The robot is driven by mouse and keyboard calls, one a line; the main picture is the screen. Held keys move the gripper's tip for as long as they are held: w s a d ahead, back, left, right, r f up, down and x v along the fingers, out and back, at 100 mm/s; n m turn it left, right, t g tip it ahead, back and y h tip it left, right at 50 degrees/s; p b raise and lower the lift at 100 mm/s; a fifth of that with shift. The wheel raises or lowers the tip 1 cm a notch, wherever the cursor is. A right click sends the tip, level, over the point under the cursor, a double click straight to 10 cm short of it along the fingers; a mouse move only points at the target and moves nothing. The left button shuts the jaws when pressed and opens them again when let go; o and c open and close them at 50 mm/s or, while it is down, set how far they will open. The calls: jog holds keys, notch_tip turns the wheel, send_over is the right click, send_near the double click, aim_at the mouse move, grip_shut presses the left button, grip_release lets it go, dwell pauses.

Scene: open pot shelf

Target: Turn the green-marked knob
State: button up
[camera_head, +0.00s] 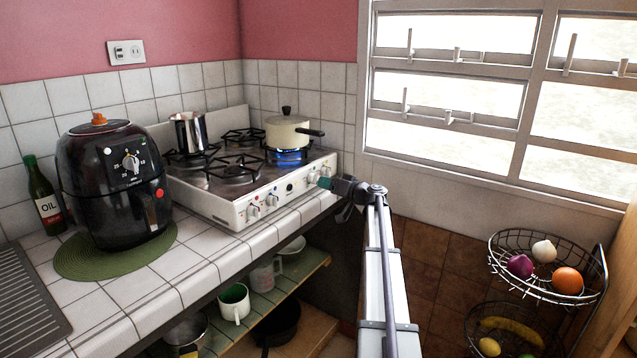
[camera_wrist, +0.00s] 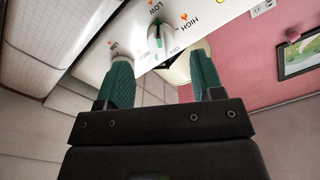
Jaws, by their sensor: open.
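The stove (camera_head: 240,208) stands on the tiled counter, with several white knobs along its front panel. In the wrist view, a white knob with a green mark (camera_wrist: 157,44) shows on the panel, with HIGH, LOW and OFF printed around it. My gripper (camera_wrist: 161,60) is open, its two teal fingers apart with nothing held between them. The green-marked knob appears between and beyond the fingertips; contact is not visible. A second white knob (camera_wrist: 124,53) shows beside the left fingertip. In the head view, my gripper (camera_head: 326,183) is at the right end of the panel and hides part of it.
A cream pot (camera_head: 287,131) sits over a blue flame (camera_head: 288,155) on the stove, with a steel pot (camera_head: 189,133) behind left. A black air fryer (camera_head: 113,185) stands left. A wire fruit basket (camera_head: 548,268) is at right. Floor shows between counter and basket.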

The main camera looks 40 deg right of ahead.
jog(key=v, duration=0.5)
jog(key=shift+s+d, duration=0.1)
jog(key=shift+s, duration=0.2)
jog(key=s+a+f+m+g, duration=0.1)
jog(key=s+a+f+g, duration=0.25)
jog(key=a, duration=0.45)
jog(key=s+a+f+g, duration=0.3)
jog(key=a+f+g, duration=0.15)
jog(key=a, duration=0.35)
jog(key=s+a+f+m+g, duration=0.1)
jog(key=s+a+f+g, duration=0.3)
jog(key=a, duration=0.4)
jog(key=s+a+f+n+g+h, duration=0.1)
jog(key=s+a+f+g+h, duration=0.15)
jog(key=s+a, duration=0.55)
jog(key=s+a+f+n+g+h, duration=0.1)
jog(key=s+a+f+g+h, duration=0.3)
jog(key=a, duration=0.8)
jog(key=s+a+r+n+t+y, duration=0.1)
jog(key=s+a+n, duration=0.15)
jog(key=a, duration=0.45)
notch_tip(320, 180, up, 14)
jog(key=a+p, duration=0.1)
jog(key=p, duration=1.3)
jog(key=shift+r, duration=0.25)
